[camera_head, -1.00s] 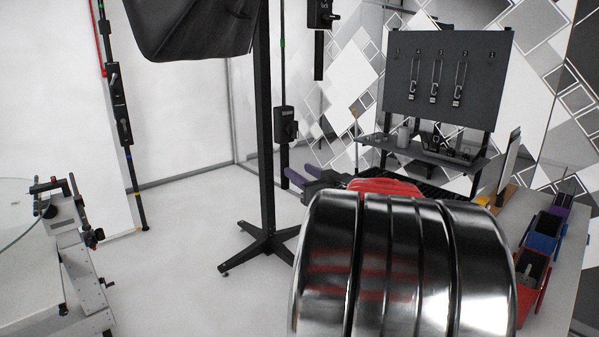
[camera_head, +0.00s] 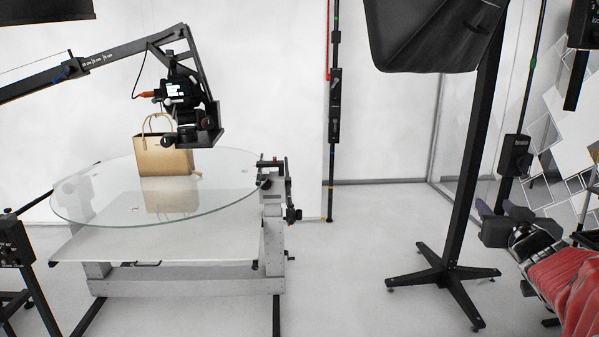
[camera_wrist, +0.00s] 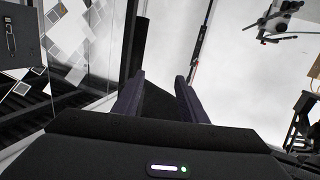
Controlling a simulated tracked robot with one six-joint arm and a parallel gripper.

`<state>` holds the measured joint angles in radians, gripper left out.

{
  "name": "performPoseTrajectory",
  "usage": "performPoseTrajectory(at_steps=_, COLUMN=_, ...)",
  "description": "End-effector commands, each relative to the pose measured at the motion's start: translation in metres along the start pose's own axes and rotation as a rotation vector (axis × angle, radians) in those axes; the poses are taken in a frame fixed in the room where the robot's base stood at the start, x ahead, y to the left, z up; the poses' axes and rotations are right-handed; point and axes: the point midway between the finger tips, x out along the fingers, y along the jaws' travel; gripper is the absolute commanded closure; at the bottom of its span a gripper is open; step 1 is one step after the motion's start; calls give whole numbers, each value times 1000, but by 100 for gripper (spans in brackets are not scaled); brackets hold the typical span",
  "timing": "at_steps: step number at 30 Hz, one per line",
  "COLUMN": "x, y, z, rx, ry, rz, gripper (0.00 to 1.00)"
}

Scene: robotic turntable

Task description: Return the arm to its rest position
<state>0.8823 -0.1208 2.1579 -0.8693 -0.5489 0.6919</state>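My gripper (camera_head: 499,212) is at the right of the head view, with its purple-grey fingers left of my red-sleeved arm. In the wrist view, my gripper (camera_wrist: 157,88) shows two dark fingers spread apart. I see nothing held between them; a dark shape and pale floor show beyond the gap. Most of my arm is cut off at the right edge of the head view.
A black stand (camera_head: 471,160) with a splayed base is left of my gripper. A glass turntable (camera_head: 110,205) carries a tan handbag (camera_head: 163,158) under a camera (camera_head: 182,92) on a boom. Pale floor lies between table and stand.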

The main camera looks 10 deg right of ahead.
Motion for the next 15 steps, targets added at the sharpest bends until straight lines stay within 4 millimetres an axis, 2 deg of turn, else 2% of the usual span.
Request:
performPoseTrajectory(at_steps=1, x=-4, y=-15, z=-2, rx=-6, ry=-16, rz=7, gripper=61)
performPoseTrajectory(at_steps=7, x=-25, y=-59, z=9, rx=-19, ry=-119, rz=48, gripper=61)
performPoseTrajectory(at_steps=15, x=-72, y=-123, z=40, rx=-34, ry=-303, rz=38, gripper=61)
